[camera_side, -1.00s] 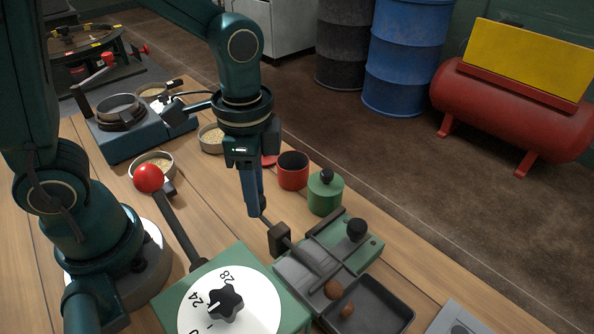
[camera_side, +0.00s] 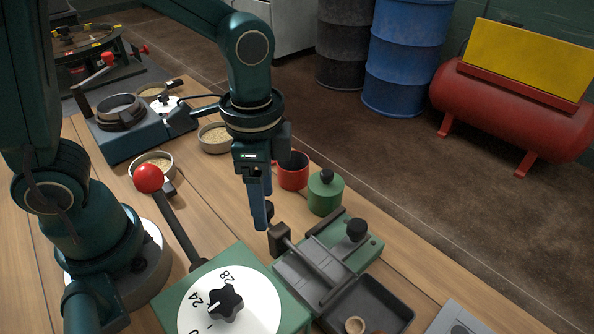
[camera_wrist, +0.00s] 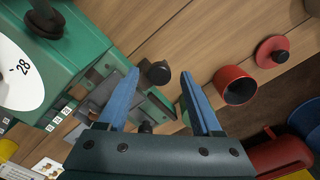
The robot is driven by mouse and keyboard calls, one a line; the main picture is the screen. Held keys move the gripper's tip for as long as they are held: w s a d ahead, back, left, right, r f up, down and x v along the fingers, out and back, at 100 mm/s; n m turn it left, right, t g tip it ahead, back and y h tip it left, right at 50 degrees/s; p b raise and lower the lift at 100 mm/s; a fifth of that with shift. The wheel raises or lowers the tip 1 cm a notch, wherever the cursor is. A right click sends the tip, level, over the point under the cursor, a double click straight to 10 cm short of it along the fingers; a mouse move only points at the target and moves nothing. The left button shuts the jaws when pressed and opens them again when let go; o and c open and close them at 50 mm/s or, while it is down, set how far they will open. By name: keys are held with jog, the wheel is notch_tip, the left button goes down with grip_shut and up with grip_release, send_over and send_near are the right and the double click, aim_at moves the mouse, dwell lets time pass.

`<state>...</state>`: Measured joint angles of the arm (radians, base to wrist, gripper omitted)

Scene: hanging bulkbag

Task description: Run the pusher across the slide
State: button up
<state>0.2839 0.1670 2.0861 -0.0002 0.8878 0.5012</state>
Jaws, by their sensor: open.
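The slide (camera_side: 308,276) is a grey channel on a green base at the lower middle of the side view. The pusher (camera_side: 280,238) has a dark block handle at the slide's upper left end, with a bar reaching over the channel. A brown, ring-like piece (camera_side: 355,325) lies in the dark tray at the slide's lower right, with a second one partly cut off. My gripper (camera_side: 263,218) is open and empty, just above and left of the pusher handle. In the wrist view, a dark knob, apparently the pusher handle (camera_wrist: 158,73), shows between the fingertips.
A green lidded pot (camera_side: 325,195) and a red cup (camera_side: 293,172) stand behind the slide. A green dial box (camera_side: 250,262) with a red-balled lever (camera_side: 149,178) is at the left front. Bowls of grain stand further back. The black lock knob (camera_side: 357,229) rises right of the slide.

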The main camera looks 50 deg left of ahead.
jog(key=shift+r, duration=2.4)
jog(key=shift+w+a+r, duration=0.15)
jog(key=shift+r, duration=0.1)
jog(key=s+a+r+n+t, duration=0.2)
jog(key=s+a+n+t, duration=0.3)
jog(key=n, duration=0.4)
jog(key=shift+a+r+t, duration=0.3)
jog(key=shift+a+r, duration=0.05)
jog(key=shift+a, duration=0.1)
